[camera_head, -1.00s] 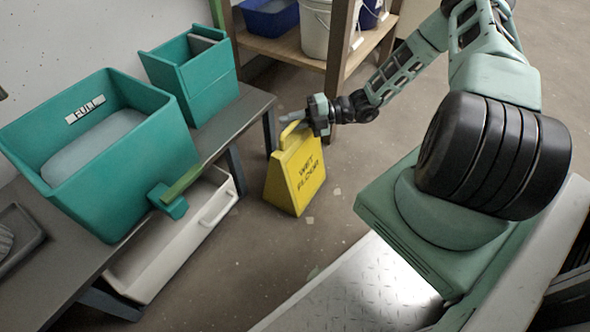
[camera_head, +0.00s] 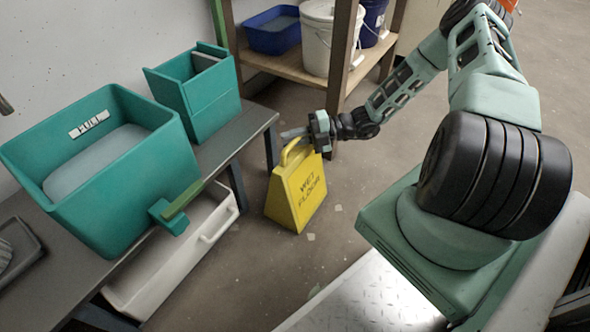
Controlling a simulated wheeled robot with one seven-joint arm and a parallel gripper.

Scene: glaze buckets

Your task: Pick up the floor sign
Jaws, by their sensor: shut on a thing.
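The yellow floor sign (camera_head: 297,192) with dark "WET FLOOR" lettering is near the middle of the view, just right of the bench leg. It looks upright. My gripper (camera_head: 301,138) is at its top, shut on the sign's looped handle. The fingers and my wrist cover part of the handle. I cannot tell whether the sign's lower edge touches the floor.
A bench (camera_head: 262,118) on the left bears a large teal tub (camera_head: 150,190) and a smaller teal bin (camera_head: 215,100). A white tray (camera_head: 165,268) is below it. A wooden shelf (camera_head: 270,63) with buckets stands behind. Bare floor (camera_head: 262,282) lies in front of the sign.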

